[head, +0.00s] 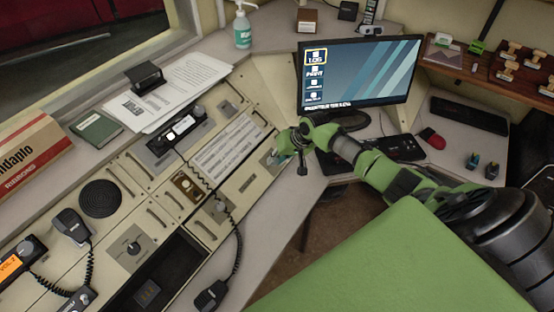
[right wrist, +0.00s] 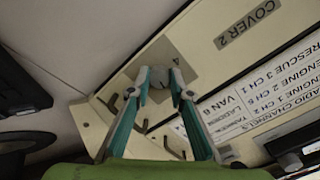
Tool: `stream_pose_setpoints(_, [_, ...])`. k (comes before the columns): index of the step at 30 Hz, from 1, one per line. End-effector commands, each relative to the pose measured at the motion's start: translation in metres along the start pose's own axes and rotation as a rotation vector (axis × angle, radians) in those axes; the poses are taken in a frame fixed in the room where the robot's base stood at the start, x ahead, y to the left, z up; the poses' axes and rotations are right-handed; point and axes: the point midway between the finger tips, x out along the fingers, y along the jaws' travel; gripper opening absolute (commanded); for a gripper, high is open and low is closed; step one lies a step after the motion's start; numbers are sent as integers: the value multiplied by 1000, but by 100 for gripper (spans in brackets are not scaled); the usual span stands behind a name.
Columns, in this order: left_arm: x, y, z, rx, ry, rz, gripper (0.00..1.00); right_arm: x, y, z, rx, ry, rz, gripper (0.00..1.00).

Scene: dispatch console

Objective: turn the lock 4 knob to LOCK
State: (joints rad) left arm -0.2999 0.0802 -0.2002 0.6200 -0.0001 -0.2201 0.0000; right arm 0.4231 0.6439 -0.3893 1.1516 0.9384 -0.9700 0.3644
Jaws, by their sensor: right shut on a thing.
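In the head view my right gripper (head: 279,156) reaches the right end of the sloped panel, and the arm hides most of the knob. Which way the knob points and its position markings cannot be made out. My left gripper is not in view.
A cover plate labelled COVER 2 (right wrist: 248,24) and a radio channel list (right wrist: 255,100) lie beside the knob plate. A monitor (head: 360,72) stands behind my right arm. A handset (head: 211,296) on a coiled cord lies on the front ledge.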

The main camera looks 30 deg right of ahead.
Motion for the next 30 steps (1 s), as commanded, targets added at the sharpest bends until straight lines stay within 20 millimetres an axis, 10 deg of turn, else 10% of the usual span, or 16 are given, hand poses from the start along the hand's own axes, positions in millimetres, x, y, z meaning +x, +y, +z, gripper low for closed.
stream_pose_setpoints(29, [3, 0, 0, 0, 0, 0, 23, 0, 0, 0, -225, 13, 13, 0])
stream_pose_setpoints(30, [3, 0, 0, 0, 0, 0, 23, 0, 0, 0, -225, 13, 13, 25])
